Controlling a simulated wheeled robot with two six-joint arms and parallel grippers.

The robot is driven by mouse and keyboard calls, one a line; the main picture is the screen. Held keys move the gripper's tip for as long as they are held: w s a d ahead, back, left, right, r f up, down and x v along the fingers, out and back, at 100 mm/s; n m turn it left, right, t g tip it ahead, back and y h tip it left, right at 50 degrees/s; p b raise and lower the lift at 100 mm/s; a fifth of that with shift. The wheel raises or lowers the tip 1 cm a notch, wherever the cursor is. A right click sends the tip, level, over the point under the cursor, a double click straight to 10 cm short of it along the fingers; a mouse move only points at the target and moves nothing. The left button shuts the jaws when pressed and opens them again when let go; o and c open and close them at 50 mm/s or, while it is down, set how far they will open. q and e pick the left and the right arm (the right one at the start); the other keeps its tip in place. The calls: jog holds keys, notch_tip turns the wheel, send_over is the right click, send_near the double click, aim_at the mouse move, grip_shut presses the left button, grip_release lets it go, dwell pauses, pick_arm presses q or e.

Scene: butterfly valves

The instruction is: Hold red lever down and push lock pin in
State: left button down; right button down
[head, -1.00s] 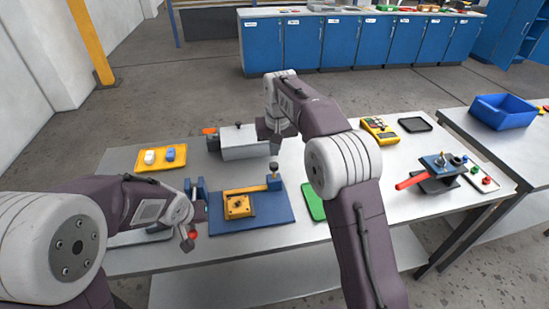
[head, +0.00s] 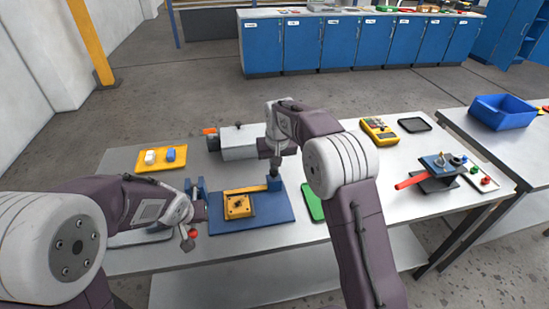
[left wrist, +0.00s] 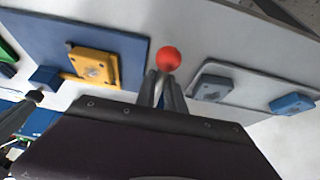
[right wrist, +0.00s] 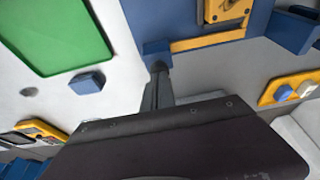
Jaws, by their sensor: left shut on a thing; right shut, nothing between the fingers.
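The red ball knob (head: 193,234) of the lever sits at the front left of the blue base plate (head: 275,212). My left gripper (head: 187,242) is shut on the lever just below the knob; the knob (left wrist: 168,58) shows beyond its fingers in the left wrist view. A yellow block (head: 238,206) lies on the plate, with a yellow bar running to a small blue block (head: 274,184). The dark lock pin (right wrist: 158,67) stands at that block. My right gripper (head: 276,163) is shut and empty, with its fingertips at the pin's top and hiding it in the head view.
A grey box (head: 237,143) stands behind the plate. A yellow tray (head: 146,167) is back left, and a green mat (head: 312,203) lies right of the plate. A stand with a red handle (head: 411,182) is farther right. The table's front edge is close.

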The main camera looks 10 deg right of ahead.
pick_arm(q)
jog(key=shift+s+f, duration=0.1)
pick_arm(e)
jog(key=shift+s+f, duration=0.2)
jog(key=shift+f, duration=0.2)
pick_arm(q)
jog(key=shift+f, duration=0.1)
pick_arm(e)
jog(key=r, duration=0.4)
jog(key=shift+w+r, duration=0.2)
jog(key=shift+r, duration=0.1)
jog(key=v, duration=1)
pick_arm(q)
jog(key=c, duration=1.3)
grip_release()
pick_arm(e)
jog(key=shift+r, duration=0.1)
